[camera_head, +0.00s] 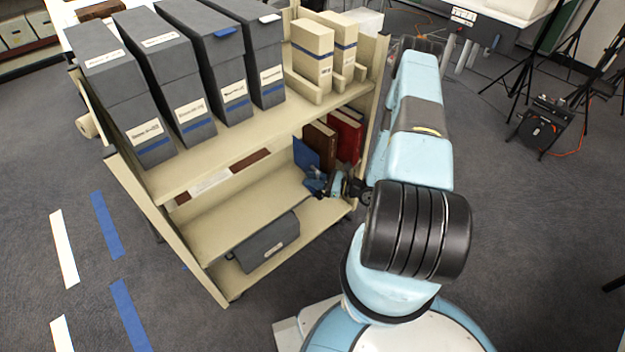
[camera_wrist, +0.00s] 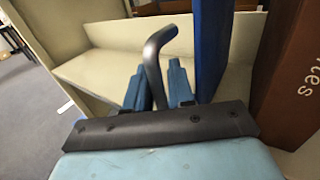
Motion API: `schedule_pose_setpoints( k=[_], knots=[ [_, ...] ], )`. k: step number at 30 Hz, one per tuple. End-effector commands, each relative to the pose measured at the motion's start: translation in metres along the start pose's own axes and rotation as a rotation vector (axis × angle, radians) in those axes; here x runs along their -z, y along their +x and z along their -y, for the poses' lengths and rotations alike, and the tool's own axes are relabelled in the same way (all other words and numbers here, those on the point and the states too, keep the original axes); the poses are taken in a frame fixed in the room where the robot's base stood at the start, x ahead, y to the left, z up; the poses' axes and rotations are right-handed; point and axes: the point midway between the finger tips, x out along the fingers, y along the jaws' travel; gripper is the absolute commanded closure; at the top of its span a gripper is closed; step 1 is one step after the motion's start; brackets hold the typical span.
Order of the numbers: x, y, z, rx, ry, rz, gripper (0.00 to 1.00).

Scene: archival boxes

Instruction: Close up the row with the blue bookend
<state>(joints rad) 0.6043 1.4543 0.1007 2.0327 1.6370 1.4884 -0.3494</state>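The blue bookend (camera_head: 306,155) stands upright on the middle shelf, at the left end of a short row of books. Beside it are a brown book (camera_head: 321,146) and a red book (camera_head: 345,136). My gripper (camera_head: 318,184) is low in front of the bookend. Whether a finger touches the bookend is unclear.
The cream cart's top shelf (camera_head: 210,150) holds several grey boxes (camera_head: 150,125) and cream holders (camera_head: 312,55). A grey box (camera_head: 267,243) lies on the lower shelf. The shelf left of the bookend is largely clear. The cart's right end panel stands close to my arm.

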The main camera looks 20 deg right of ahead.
Motion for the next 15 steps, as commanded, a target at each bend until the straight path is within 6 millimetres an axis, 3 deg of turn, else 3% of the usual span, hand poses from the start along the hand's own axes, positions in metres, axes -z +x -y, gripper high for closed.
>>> schedule_pose_setpoints(
  k=[7,15],
  knots=[
    [0.0001,0.0006,0.0000,0.000,0.000,0.000,0.77],
    [0.0000,0.0006,0.0000,0.000,0.000,0.000,1.00]
  ],
)
